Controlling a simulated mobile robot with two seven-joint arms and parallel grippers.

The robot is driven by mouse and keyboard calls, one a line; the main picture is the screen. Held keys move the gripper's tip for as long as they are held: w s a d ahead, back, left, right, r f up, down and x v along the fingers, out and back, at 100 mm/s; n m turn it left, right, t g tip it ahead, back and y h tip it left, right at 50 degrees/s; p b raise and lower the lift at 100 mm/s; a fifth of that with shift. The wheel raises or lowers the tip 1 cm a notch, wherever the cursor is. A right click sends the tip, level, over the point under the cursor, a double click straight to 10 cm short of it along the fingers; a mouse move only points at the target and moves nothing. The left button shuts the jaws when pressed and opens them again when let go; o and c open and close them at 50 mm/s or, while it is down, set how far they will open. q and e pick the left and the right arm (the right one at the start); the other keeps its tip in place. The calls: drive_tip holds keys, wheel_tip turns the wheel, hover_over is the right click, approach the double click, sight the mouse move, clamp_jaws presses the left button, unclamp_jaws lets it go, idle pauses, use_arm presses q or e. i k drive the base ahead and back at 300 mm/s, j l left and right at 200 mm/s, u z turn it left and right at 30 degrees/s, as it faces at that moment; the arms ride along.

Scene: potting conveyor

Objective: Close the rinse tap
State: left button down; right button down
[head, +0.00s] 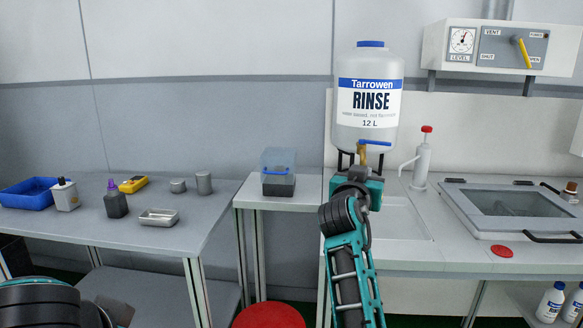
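The rinse tank (368,125) is a large translucent white bottle labelled "Tarrowen RINSE 12 L", on a dark stand. Its tap has a brass body (361,155) and a blue lever handle (376,142). The lever lies about level, pointing right. My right gripper (360,172) is just below the tap, seen from behind with my arm rising to it from below. Its fingers are hidden by the wrist and hand, so I cannot tell whether they touch the tap. My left gripper is out of view; only part of my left arm shows at bottom left.
A clear-lidded box (278,180) stands left of the tap. A white bottle with a red top (422,160) stands to its right. Farther right are a glass-lidded unit (465,222) and a wall panel (500,47). The left table (110,230) holds several small items.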

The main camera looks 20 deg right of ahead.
sight(361, 141)
drive_tip(key=i+l, duration=0.15)
drive_tip(key=l, duration=0.2)
drive_tip(key=i+l, duration=0.15)
drive_tip(key=l, duration=0.25)
drive_tip(key=i+l, duration=0.15)
drive_tip(key=l, duration=0.2)
drive_tip(key=u, duration=0.05)
